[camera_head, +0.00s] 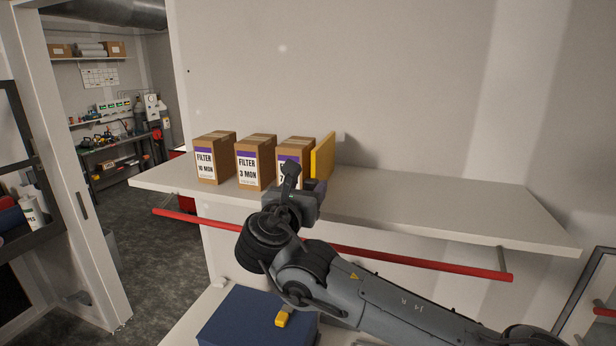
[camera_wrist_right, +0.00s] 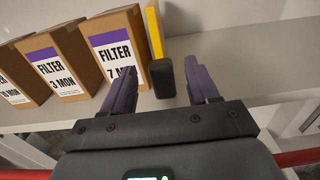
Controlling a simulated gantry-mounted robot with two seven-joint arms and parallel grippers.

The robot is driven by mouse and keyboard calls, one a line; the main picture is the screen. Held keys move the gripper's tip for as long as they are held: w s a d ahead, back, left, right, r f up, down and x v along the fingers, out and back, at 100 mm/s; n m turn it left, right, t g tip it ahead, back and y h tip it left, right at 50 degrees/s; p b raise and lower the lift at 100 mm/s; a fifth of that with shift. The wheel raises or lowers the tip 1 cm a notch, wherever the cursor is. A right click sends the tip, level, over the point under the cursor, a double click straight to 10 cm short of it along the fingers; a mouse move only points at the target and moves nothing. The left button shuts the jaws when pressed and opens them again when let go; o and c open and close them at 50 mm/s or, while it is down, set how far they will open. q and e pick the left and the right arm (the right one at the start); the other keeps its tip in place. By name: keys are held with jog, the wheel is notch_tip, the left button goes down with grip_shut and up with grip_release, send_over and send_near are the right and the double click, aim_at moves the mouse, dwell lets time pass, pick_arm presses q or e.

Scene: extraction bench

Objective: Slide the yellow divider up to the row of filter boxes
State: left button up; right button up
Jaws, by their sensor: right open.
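The yellow divider (camera_head: 323,157) stands upright on the shelf, just right of the rightmost filter box (camera_head: 295,148). It also shows in the right wrist view (camera_wrist_right: 154,30). My right gripper (camera_head: 291,172) is open in front of the divider. In the wrist view, a dark block (camera_wrist_right: 162,80) at the divider's front edge lies between the open fingers (camera_wrist_right: 160,68). My left gripper is out of view.
The white shelf (camera_head: 430,205) is clear to the right of the divider. A red rail (camera_head: 410,261) runs along below its front edge. A blue box (camera_head: 245,318) with a yellow piece (camera_head: 284,317) sits lower down. A wall closes the shelf's back.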

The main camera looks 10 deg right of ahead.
jog(key=shift+p+x, duration=0.3)
jog(key=shift+x, duration=0.8)
grip_shut()
